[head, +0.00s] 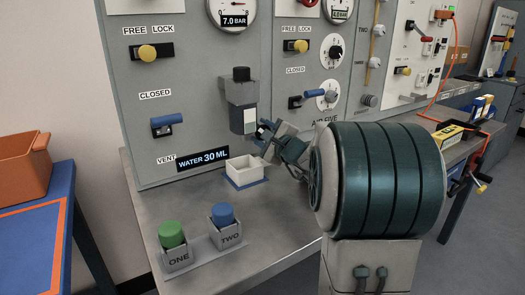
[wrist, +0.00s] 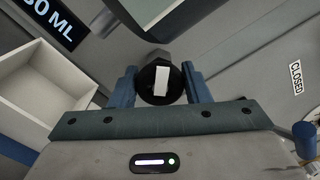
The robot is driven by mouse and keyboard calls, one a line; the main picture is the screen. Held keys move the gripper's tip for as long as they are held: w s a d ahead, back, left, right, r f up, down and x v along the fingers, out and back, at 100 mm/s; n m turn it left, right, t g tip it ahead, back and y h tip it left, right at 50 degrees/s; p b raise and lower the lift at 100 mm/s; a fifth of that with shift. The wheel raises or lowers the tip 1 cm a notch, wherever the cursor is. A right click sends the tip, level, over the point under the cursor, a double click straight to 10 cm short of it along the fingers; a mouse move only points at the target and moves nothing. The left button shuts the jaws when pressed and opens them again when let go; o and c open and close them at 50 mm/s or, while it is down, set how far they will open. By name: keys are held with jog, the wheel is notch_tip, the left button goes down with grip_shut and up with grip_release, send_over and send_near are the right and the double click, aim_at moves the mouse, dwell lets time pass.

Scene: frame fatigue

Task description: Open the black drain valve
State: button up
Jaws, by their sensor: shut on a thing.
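The black drain valve (wrist: 147,92) is a round black knob with a white bar mark, seen in the wrist view. The bar runs nearly upright in that picture. My gripper (wrist: 161,82) has one blue finger on each side of the knob and is shut on it. In the head view my gripper (head: 264,131) is at the lower end of the grey filter unit (head: 238,92) on the panel. The valve cannot be made out there.
An open white box (head: 245,183) sits on the bench below the filter; it also shows in the wrist view (wrist: 28,107). A display (head: 203,159) reads WATER 30 ML. A blue vent handle (head: 166,119) is on the left. Green (head: 171,234) and blue (head: 222,214) capped holders stand in front.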

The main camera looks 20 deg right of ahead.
jog(key=n+b, duration=0.2)
jog(key=b, duration=0.2)
jog(key=f+n+b, duration=0.1)
jog(key=n+b, duration=0.1)
jog(key=b, duration=0.3)
jog(key=shift+n, duration=0.4)
jog(key=n+b, duration=0.2)
jog(key=b, duration=0.1)
jog(key=shift+r, duration=0.15)
jog(key=shift+r+n+b, duration=0.2)
jog(key=shift+n+b, duration=0.7)
jog(key=shift+n, duration=0.1)
jog(key=o, duration=1)
jog(key=s+d+p, duration=0.2)
jog(key=s, duration=1.1)
jog(key=shift+s+d, duration=0.3)
